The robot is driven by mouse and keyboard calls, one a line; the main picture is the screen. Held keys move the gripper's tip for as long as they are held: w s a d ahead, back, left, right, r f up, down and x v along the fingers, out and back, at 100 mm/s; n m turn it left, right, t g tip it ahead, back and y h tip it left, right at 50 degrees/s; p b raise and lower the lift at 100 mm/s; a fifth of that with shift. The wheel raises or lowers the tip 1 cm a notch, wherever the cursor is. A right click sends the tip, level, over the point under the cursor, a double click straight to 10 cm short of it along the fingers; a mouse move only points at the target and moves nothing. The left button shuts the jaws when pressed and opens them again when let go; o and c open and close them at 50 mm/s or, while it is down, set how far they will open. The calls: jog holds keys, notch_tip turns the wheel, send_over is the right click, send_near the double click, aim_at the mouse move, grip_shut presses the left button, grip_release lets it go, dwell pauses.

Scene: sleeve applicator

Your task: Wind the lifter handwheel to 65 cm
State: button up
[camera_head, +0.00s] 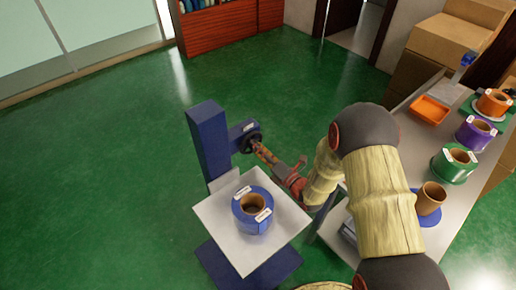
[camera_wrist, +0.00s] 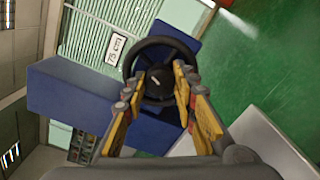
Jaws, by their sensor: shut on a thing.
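The lifter is a blue post (camera_head: 209,145) with a white platform (camera_head: 225,235) on a blue base. Its black handwheel (camera_head: 252,138) sits on a blue box on the post's right side. In the wrist view the handwheel (camera_wrist: 160,42) faces me, with a dark hub at its middle. My gripper (camera_head: 260,150) reaches the handwheel from the right. In the wrist view its yellow-padded fingers (camera_wrist: 158,84) are shut on the wheel at the hub; the exact contact is partly hidden. A white label (camera_wrist: 116,49) beside the wheel seems to read 75 cm, tilted.
At right, a grey table (camera_head: 404,125) holds an orange tray (camera_head: 429,109) and purple (camera_head: 474,137), green (camera_head: 444,165) and orange rolls. Cardboard boxes (camera_head: 445,45) stand behind. Green floor (camera_head: 110,185) is clear at left.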

jog(key=shift+s+a+f+n+b, duration=0.1)
jog(key=shift+n+b, duration=2.25)
jog(key=shift+n, duration=5.7)
jog(key=shift+s+f+n+b, duration=0.1)
jog(key=shift+n+b, duration=2.25)
jog(key=shift+n, duration=5.7)
jog(key=o, duration=1.2)
jog(key=shift+w+r, duration=0.1)
jog(key=shift+c, duration=0.2)
